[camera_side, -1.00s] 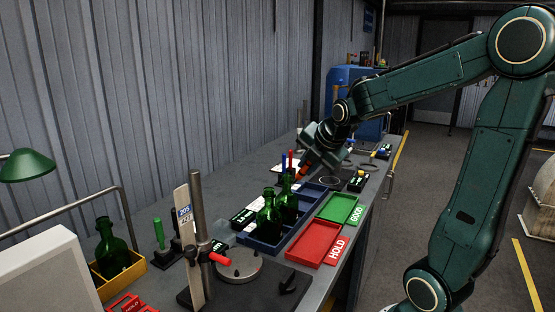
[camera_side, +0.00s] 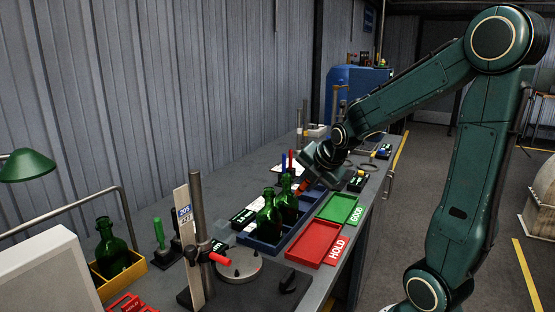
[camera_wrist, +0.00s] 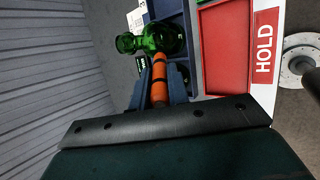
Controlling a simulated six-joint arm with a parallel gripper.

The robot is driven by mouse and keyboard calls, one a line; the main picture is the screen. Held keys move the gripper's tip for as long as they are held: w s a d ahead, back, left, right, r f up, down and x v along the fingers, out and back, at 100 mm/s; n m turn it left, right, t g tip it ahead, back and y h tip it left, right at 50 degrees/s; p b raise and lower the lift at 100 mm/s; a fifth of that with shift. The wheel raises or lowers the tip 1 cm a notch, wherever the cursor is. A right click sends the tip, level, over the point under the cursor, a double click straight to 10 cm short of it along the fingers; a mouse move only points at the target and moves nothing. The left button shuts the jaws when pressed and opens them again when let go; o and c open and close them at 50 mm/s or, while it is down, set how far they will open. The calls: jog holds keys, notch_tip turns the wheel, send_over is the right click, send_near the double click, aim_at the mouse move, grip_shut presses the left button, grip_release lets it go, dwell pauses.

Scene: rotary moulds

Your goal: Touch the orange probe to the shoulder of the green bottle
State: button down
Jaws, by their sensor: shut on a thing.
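My gripper (camera_wrist: 160,98) is shut on the orange probe (camera_wrist: 160,75), which has black bands and points away from the wrist. In the wrist view, the probe's far end overlaps the lower edge of a green bottle (camera_wrist: 168,36), whose neck points left. I cannot tell whether they touch. In the side view, two green bottles stand upright in the blue tray: a nearer one (camera_side: 268,220) and a farther one (camera_side: 287,207). My gripper (camera_side: 308,182) is low beside the farther bottle, to its right. The probe's tip is hard to make out there.
The blue tray (camera_side: 262,246) lies beside the red HOLD tray (camera_side: 312,243) and the green GOOD tray (camera_side: 338,208). Another green bottle (camera_side: 110,248) stands in a yellow bin (camera_side: 122,279). A gauge post (camera_side: 199,225) rises in front. Blue and red upright rods stand behind the bottles.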

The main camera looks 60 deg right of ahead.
jog(key=shift+x, duration=1)
dwell(3.8)
jog(key=shift+s+r, duration=0.1)
jog(key=shift+r, duration=0.15)
jog(key=shift+v, duration=1.05)
jog(key=shift+s+a+r, duration=0.1)
jog(key=shift+a, duration=0.05)
jog(key=shift+r, duration=0.1)
jog(key=shift+r, duration=3.3)
